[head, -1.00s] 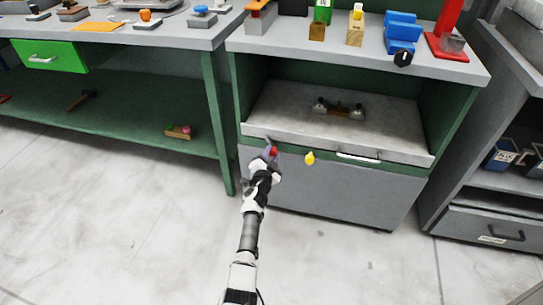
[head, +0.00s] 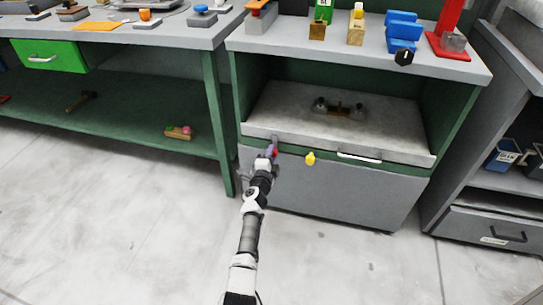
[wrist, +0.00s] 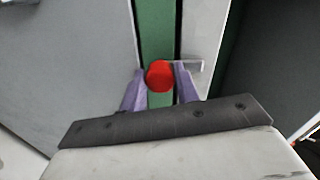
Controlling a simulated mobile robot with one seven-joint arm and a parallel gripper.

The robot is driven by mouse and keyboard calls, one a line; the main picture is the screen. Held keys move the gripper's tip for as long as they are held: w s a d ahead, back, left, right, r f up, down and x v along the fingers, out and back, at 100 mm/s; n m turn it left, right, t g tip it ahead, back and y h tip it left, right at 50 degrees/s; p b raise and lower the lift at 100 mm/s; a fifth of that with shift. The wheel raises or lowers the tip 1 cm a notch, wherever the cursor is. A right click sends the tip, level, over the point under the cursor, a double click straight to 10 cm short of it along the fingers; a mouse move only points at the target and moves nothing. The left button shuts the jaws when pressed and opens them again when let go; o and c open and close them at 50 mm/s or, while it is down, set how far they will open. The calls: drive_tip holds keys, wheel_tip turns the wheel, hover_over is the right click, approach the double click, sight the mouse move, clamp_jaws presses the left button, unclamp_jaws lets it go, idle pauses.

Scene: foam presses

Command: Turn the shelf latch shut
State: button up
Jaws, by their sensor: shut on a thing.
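The shelf latch has a round red knob (wrist: 159,75), which also shows small in the head view (head: 275,152). It sits on the green rail under the pull-out shelf's left front. A grey latch bar (wrist: 192,66) reaches from beside the knob over the pale shelf front. My gripper (wrist: 158,84) is shut on the latch, with one purple finger on each side of the red knob. In the head view, my gripper (head: 269,152) is at the rail. The fingers and knob partly hide the latch's middle.
A yellow knob (head: 310,158) sits on the rail to the right, before the shelf's white handle (head: 359,156). The grey shelf (head: 290,125) carries a small fixture (head: 340,109). A grey panel (head: 330,190) is below. The floor in front is clear.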

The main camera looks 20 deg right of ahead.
idle(0.4)
drive_tip(key=o, duration=1)
drive_tip(key=shift+c, duration=0.2)
drive_tip(key=shift+s, duration=0.15)
